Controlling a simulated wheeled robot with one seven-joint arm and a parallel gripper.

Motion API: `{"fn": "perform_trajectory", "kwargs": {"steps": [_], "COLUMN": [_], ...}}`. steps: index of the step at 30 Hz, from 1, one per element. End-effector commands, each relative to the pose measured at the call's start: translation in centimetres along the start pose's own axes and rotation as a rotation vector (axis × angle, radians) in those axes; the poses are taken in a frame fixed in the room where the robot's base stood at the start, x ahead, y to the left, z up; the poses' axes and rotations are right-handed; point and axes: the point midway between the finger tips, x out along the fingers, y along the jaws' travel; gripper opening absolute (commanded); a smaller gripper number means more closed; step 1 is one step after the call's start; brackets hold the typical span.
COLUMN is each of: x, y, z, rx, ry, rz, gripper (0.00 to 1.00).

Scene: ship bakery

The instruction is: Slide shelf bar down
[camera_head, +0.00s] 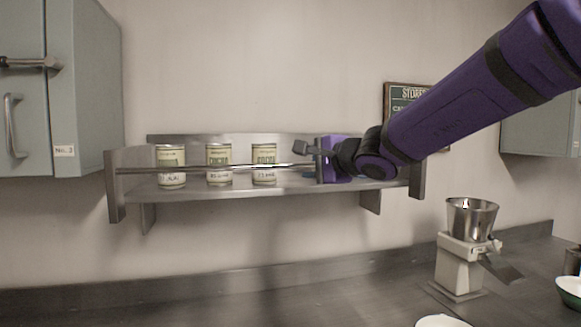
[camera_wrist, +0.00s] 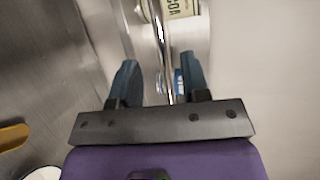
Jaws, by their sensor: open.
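The shelf bar (camera_head: 215,168) is a thin metal rod across the front of the steel wall shelf (camera_head: 260,188), in front of the tins, between the shelf's end plates. My gripper (camera_head: 308,157) is at the bar right of the tins, fingers pointing left. In the wrist view, my gripper (camera_wrist: 157,70) is open, and the shiny bar (camera_wrist: 159,45) runs lengthwise between its two dark fingers. Whether a finger touches the bar cannot be told. My wrist and gripper hide part of the bar's right half in the head view.
Tins stand on the shelf behind the bar: a left tin (camera_head: 171,168), a middle tin (camera_head: 219,166) and a right tin (camera_head: 264,165). A small blue item (camera_wrist: 179,82) shows by the fingers. A grinder (camera_head: 461,262) stands on the counter (camera_head: 300,308). A cabinet (camera_head: 85,90) hangs left.

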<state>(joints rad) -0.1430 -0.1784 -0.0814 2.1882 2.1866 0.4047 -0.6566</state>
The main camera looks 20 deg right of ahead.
Motion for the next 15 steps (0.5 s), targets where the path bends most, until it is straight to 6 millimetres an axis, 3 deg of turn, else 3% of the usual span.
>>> {"fn": "perform_trajectory", "kwargs": {"steps": [9, 15], "x": [5.2, 7.1], "y": [0.0, 0.0], "z": [0.1, 0.0], "rx": [-0.001, -0.001], "ry": [-0.002, -0.001], "rz": [0.001, 0.0], "gripper": [0.42, 0.42]}}
